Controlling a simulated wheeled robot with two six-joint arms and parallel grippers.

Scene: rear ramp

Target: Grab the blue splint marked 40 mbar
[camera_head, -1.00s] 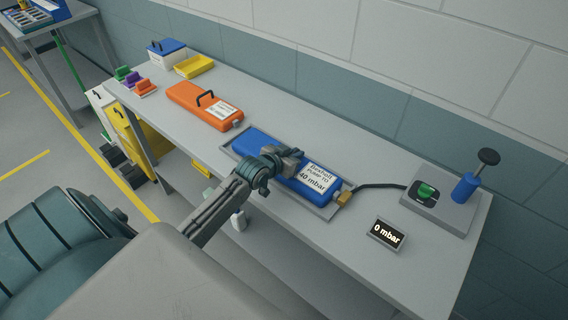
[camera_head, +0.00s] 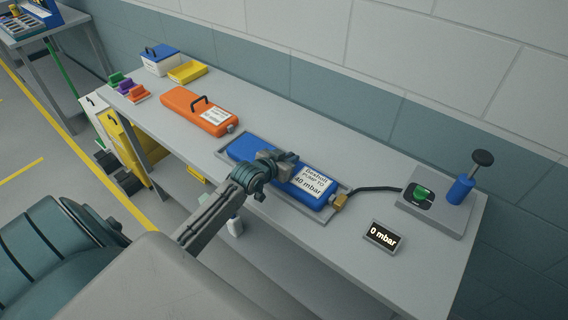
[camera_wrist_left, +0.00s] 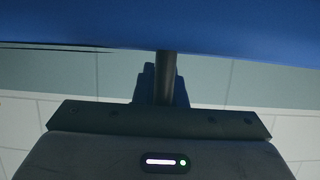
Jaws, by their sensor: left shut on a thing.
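The blue splint (camera_head: 254,152) has a white label reading 40 mbar. It lies in a shallow grey tray (camera_head: 222,153) on the bench. My left gripper (camera_head: 282,163) is over the middle of the splint and covers part of its top and the handle there. It is shut on the splint at the handle. In the left wrist view the blue splint (camera_wrist_left: 160,22) fills the top edge, with the dark handle bar (camera_wrist_left: 166,68) running from it to the gripper. My right gripper is not in view.
A brass fitting (camera_head: 341,202) at the splint's right end meets a black hose from the pump unit (camera_head: 437,215). A display (camera_head: 383,237) reads 0 mbar. An orange splint (camera_head: 188,104), a yellow tray (camera_head: 187,73) and a blue-lidded box (camera_head: 157,66) stand farther left. A wall is behind.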

